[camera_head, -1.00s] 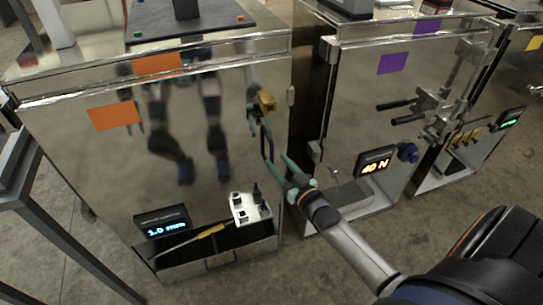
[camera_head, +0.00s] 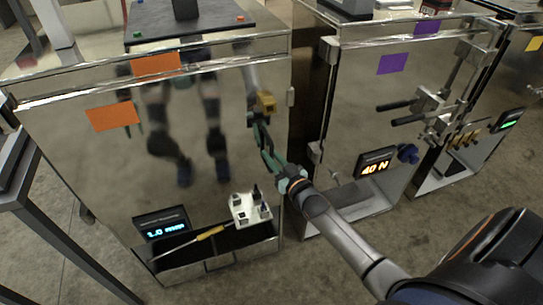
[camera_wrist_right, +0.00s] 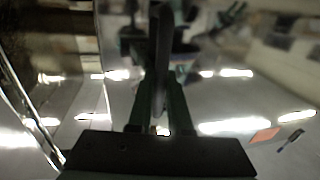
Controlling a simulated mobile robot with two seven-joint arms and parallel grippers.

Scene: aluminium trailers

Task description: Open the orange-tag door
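The orange-tag door (camera_head: 185,170) is the shiny metal front of the left trailer and looks shut. An orange tag (camera_head: 113,116) is on its left part. A dark upright handle (camera_head: 255,132) sits near its right edge, below a brass-coloured block (camera_head: 265,102). My right gripper (camera_head: 263,142) is at the handle, covering part of it. In the right wrist view, its green fingers (camera_wrist_right: 158,100) stand apart with the dark handle (camera_wrist_right: 160,40) between them. I cannot tell whether they touch it. My left gripper is not in view, apart from a blurred robot reflection in the door.
An open bin (camera_head: 215,252) with a white holder (camera_head: 250,208) is at the door's foot, beside a lit display (camera_head: 162,226). A purple-tag door (camera_head: 365,110) with bar handles stands to the right. A dark table (camera_head: 20,165) is at the left edge. Bare floor lies in front.

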